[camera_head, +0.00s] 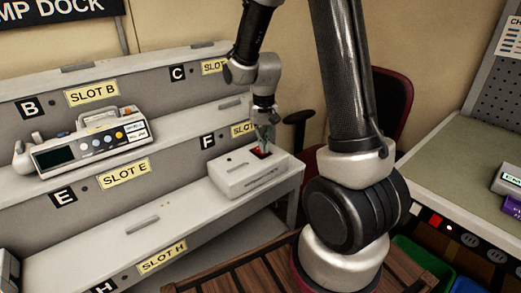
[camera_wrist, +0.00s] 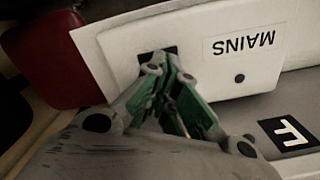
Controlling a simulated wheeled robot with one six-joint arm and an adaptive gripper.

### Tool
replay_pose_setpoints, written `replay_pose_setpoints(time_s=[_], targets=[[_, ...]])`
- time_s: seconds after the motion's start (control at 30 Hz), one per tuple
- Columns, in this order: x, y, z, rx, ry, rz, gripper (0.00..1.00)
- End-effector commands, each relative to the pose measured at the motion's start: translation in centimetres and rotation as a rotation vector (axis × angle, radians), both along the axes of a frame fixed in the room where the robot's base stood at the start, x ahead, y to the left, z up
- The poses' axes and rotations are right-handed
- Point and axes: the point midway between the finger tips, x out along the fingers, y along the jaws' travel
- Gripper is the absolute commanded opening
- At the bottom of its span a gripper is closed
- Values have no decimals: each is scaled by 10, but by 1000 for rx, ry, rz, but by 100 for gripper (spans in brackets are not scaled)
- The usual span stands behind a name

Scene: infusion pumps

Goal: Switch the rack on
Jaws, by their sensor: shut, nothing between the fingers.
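The rack (camera_head: 120,195) is a grey-white tiered stand with lettered slots. At its right end, near the F label, sits a white box (camera_head: 245,178) with a red switch (camera_head: 262,153) on its top. In the wrist view the box (camera_wrist: 120,50) carries an upside-down MAINS label (camera_wrist: 243,43). A dark switch opening (camera_wrist: 158,54) shows beside the label, partly hidden by my fingers. My gripper (camera_head: 264,143) is shut and empty, with its fingertips at the switch. In the wrist view the fingertips (camera_wrist: 168,75) overlap the opening. I cannot tell whether they touch the switch, or its position.
An infusion pump (camera_head: 90,140) stands on the middle tier at the left. A dark red chair (camera_head: 392,100) is behind my arm. A wooden slatted surface (camera_head: 230,275) lies in front, and a workbench (camera_head: 455,150) with devices stands at the right.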

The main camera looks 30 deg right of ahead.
Motion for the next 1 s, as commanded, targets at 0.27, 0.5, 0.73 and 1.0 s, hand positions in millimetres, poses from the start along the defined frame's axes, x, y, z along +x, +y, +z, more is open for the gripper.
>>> replay_pose_setpoints(time_s=[0.27,0.5,0.73,1.0], targets=[[0,0,-4,-1,1,0,0],[0,0,-8,-1,1,0,0],[0,0,-12,0,1,0,0],[0,0,-2,0,-1,0,0]])
